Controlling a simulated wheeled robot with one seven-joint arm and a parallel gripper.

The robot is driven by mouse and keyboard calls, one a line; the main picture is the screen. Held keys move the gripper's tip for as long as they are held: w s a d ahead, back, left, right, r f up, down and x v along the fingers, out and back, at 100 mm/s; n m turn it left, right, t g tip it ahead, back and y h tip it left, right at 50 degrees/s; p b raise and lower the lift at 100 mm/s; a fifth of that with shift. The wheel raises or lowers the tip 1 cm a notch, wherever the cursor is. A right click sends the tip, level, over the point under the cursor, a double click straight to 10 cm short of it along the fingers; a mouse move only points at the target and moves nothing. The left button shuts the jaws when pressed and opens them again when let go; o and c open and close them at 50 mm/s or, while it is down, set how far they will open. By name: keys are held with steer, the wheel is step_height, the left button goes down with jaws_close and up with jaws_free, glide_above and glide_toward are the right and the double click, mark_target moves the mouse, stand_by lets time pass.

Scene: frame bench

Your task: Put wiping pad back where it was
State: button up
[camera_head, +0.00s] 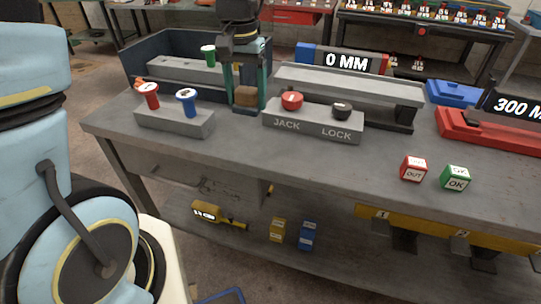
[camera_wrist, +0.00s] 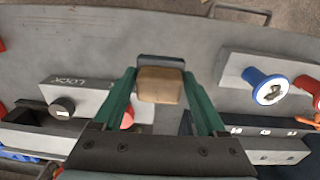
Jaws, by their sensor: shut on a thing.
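The wiping pad looks like a small brown block (camera_wrist: 160,86). It also shows in the head view (camera_head: 246,96), between the green fingers of my gripper (camera_head: 247,104). In the wrist view the two fingers of my gripper (camera_wrist: 161,74) stand on either side of the pad, shut on it. A dark edge (camera_wrist: 160,61) shows just beyond the pad; I cannot tell whether it is part of the pad or a holder beneath. The pad is low over the grey bench top (camera_head: 225,150), between two grey blocks. Whether it touches the bench is unclear.
The block with red and blue knobs (camera_head: 174,121) is left of my gripper. The JACK/LOCK block (camera_head: 312,122) is close on the right. A dark open bin (camera_head: 150,52) is behind. Red and green cubes (camera_head: 456,178) stand right; the front middle is clear.

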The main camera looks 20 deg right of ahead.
mark_target(249, 113)
step_height(249, 113, down, 4)
steer(key=shift+s+d+f+p, duration=0.1)
steer(key=shift+s+f+p, duration=0.1)
steer(key=shift+p, duration=0.15)
steer(key=shift+w+f+p, duration=0.1)
steer(key=shift+f+p, duration=0.25)
steer(key=shift+f, duration=2.25)
steer(key=shift+f, duration=0.2)
steer(key=o, duration=1.2)
steer(key=shift+o, duration=0.2)
steer(key=shift+r, duration=0.15)
